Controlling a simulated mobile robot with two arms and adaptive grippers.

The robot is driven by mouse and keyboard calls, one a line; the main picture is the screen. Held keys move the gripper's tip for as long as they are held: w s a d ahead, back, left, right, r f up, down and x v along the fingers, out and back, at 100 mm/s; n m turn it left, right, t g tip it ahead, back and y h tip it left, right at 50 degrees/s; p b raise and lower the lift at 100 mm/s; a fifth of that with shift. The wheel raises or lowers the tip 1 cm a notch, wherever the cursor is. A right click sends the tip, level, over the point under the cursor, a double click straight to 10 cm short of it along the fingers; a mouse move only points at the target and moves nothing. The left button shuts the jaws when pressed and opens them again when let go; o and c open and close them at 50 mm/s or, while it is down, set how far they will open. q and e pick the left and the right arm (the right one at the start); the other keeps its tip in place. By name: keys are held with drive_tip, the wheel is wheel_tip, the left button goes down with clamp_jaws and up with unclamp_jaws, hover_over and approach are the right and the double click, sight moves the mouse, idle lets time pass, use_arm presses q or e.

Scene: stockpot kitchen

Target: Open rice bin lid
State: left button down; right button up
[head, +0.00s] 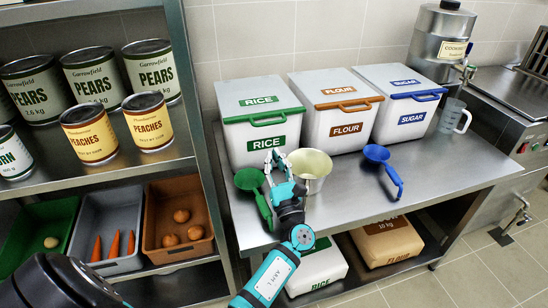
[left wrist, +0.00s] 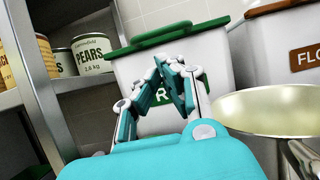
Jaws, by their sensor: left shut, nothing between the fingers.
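The rice bin (head: 240,135) is a white box with a green RICE label, at the left of the steel counter. Its white lid (head: 243,92) with a green rim and front handle (head: 268,118) is down on the bin. My left gripper (head: 272,162) is shut and empty in front of the bin's front face, below the handle. In the left wrist view, its fingertips (left wrist: 172,66) cover part of the bin's label, and the green lid handle (left wrist: 178,32) shows above them. I cannot tell whether the fingers touch the bin. My right gripper is not in view.
Flour (head: 350,131) and sugar (head: 408,121) bins stand to the right. A blue scoop (head: 378,155) lies before them. A can shelf (head: 105,178) borders the left.

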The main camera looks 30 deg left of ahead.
sight(263, 121)
use_arm(q)
drive_tip(key=p+x, duration=0.1)
drive_tip(key=x, duration=0.5)
drive_tip(key=shift+w+a+r, duration=0.1)
drive_tip(key=shift+w+a, duration=0.1)
drive_tip(key=shift+a, duration=0.1)
drive_tip(key=shift+r, duration=0.1)
